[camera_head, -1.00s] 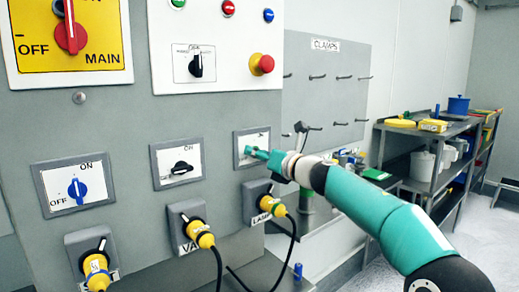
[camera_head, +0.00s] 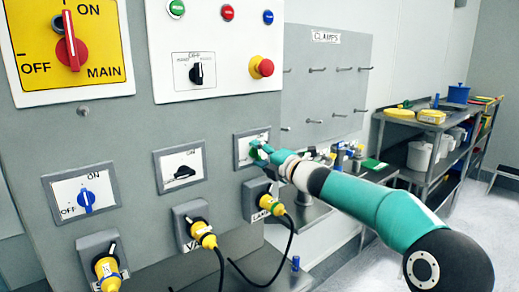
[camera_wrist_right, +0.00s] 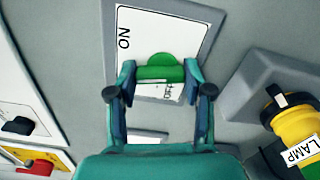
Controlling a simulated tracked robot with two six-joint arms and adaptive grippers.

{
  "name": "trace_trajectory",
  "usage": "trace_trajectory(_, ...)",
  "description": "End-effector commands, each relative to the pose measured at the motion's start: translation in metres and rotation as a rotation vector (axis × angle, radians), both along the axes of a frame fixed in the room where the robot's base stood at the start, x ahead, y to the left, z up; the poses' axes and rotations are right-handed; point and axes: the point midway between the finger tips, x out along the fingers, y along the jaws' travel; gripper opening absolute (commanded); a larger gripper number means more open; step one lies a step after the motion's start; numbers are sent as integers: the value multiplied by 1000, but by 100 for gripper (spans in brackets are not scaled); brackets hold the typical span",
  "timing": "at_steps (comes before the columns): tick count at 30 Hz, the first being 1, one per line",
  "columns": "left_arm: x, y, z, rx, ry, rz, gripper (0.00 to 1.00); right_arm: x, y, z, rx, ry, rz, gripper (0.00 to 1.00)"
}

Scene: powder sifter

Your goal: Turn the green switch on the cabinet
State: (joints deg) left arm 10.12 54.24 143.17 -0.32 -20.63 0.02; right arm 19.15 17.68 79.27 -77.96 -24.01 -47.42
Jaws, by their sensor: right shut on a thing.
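The green switch (camera_head: 258,151) sits on a white panel (camera_head: 243,141) in a grey frame on the cabinet (camera_head: 150,130). It also shows in the right wrist view (camera_wrist_right: 160,68) between the fingertips, with ON lettering at its left and OFF lettering below it. My right gripper (camera_head: 264,153) is at the panel. In the right wrist view my right gripper (camera_wrist_right: 159,75) has one finger on each side of the green bar and is shut on it. The gripper hides part of the panel. My left gripper is not in view.
Below the panel a yellow LAMP plug (camera_head: 270,204) with a black cable juts from the cabinet. A black switch (camera_head: 184,172) and a blue switch (camera_head: 86,200) are to the left. A red stop button (camera_head: 262,67) is above. Shelves (camera_head: 425,125) stand at the right.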

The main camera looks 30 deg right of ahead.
Motion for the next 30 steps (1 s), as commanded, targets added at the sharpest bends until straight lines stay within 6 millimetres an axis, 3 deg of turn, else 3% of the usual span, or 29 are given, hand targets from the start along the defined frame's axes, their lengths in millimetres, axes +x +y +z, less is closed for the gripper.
trace_trajectory(12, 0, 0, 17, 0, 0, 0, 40, 0, -3, -1, 223, 21, -7, 16)
trace_trajectory(29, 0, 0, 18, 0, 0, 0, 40, 0, -4, -4, 255, 27, -8, 16)
trace_trajectory(30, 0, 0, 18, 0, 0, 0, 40, 0, -4, -4, 255, 27, -8, 55)
